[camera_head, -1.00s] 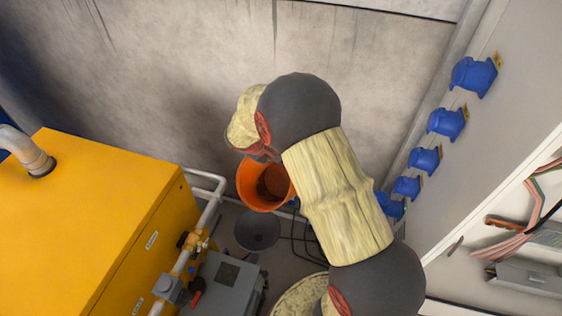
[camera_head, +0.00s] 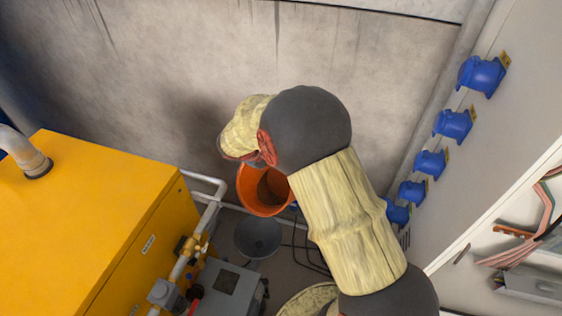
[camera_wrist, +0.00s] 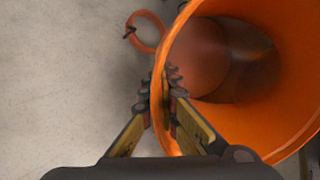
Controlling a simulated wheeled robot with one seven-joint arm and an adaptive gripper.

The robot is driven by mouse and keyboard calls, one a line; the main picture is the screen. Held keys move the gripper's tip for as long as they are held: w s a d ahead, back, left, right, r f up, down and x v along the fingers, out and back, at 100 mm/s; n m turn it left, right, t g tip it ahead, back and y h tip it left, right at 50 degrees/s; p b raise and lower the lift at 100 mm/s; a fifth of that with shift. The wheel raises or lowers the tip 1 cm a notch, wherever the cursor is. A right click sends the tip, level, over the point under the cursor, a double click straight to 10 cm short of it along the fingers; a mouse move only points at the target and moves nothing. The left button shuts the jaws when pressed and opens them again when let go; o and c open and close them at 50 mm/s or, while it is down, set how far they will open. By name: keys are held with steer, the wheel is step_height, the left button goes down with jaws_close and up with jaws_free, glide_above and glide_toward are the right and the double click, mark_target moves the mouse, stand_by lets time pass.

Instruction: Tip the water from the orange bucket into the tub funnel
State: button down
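The orange bucket (camera_head: 264,192) hangs below my arm in the head view, its mouth facing up toward the camera and somewhat tilted. In the wrist view my gripper (camera_wrist: 166,92) is shut on the bucket's rim (camera_wrist: 172,60), one finger on each side of the wall. The bucket's inside (camera_wrist: 235,55) looks dark toward the bottom; I cannot tell the water level. My arm hides the gripper's fingers in the head view.
A yellow machine (camera_head: 85,215) stands at left, with white pipes (camera_head: 206,212) and a grey box (camera_head: 226,290) beside it. Blue sockets (camera_head: 481,74) line the panel at right. A concrete wall (camera_head: 200,75) is behind. Dark cables run right of the funnel.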

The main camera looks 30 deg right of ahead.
steer(key=shift+s+a+r+t+h+b, duration=0.15)
steer(key=shift+a+r+h+b, duration=0.3)
steer(key=shift+b, duration=0.45)
steer(key=shift+s+a+r+t+h+b, duration=0.15)
steer(key=shift+a+r+h+b, duration=0.3)
steer(key=shift+b, duration=0.45)
steer(key=shift+a+r+b, duration=0.15)
steer(key=shift+r+b, duration=0.35)
steer(key=shift+r, duration=0.1)
steer(key=shift+a+h+b, duration=0.1)
steer(key=shift+h+b, duration=0.2)
steer(key=shift+s+a+r+h+b, duration=0.35)
steer(key=shift+a+r+h+b, duration=0.35)
steer(key=shift+b, duration=0.5)
steer(key=shift+s+a+r+t+h+b, duration=0.25)
steer(key=shift+a+r+t+h+b, duration=0.15)
steer(key=shift+a+r+b, duration=0.35)
steer(key=shift+d+f, duration=0.1)
steer(key=shift+f, duration=0.05)
